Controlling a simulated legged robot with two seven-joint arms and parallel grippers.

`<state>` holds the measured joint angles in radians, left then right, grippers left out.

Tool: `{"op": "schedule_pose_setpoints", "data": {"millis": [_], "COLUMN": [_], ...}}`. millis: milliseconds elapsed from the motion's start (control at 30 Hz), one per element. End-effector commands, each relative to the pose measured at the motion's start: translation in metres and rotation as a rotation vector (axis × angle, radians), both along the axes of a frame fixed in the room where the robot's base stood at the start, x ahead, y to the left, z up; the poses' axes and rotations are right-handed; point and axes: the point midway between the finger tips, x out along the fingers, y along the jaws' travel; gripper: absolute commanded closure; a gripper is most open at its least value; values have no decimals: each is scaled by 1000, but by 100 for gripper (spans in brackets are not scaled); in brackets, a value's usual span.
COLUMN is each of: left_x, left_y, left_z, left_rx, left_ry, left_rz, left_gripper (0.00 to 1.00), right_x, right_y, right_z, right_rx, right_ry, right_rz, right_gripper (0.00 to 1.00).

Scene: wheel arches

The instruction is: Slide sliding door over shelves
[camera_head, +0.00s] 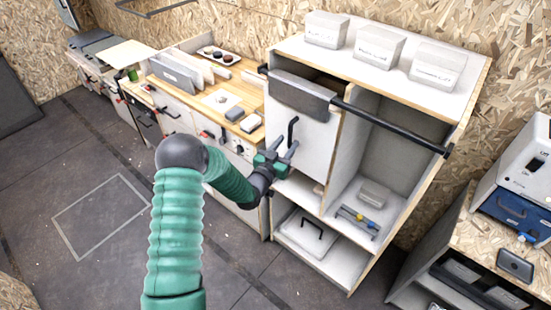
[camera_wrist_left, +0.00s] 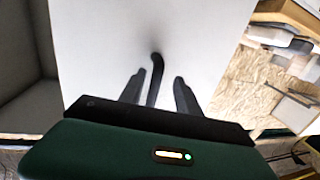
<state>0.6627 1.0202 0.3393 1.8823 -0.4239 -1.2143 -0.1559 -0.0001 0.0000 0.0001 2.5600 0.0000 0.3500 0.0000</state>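The white sliding door (camera_head: 304,136) hangs from a black rail (camera_head: 385,121) by a grey box-shaped hanger (camera_head: 301,96) and covers the upper left part of the shelves (camera_head: 385,165). The right part of the shelves is uncovered. A black handle (camera_head: 292,130) stands out from the door. My left gripper (camera_head: 287,153) is at the handle's lower end. In the left wrist view its two fingers (camera_wrist_left: 157,92) are spread, with the handle (camera_wrist_left: 155,78) between them and gaps on both sides. The door's face (camera_wrist_left: 115,45) fills the middle there. My right gripper is in neither view.
Three labelled white boxes (camera_head: 375,47) stand on the shelf top. A small grey box (camera_head: 373,194) and some tools (camera_head: 357,221) lie on the right shelf. A wooden workbench (camera_head: 205,100) adjoins on the left. A bench with devices (camera_head: 500,235) stands at right.

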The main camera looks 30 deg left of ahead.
Motion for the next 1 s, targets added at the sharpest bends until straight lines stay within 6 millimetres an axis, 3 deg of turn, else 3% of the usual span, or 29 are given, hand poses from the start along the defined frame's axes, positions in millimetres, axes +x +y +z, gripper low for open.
{"op": "schedule_pose_setpoints", "data": {"millis": [400, 600, 767, 1000], "left_x": [-100, -140, -153, -154], "left_y": [-4, -7, -8, -8], "left_z": [-4, -4, -2, -2], "left_rx": [-1, -2, -2, -2], "left_ry": [3, 4, 2, 1], "left_rz": [3, 1, 1, 0], "left_gripper": [60, 60, 60, 60], "right_x": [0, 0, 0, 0], "right_y": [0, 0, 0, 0], "right_z": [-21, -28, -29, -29], "right_rx": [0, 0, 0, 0], "right_ry": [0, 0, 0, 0], "right_rz": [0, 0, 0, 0], "right_gripper": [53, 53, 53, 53]}}
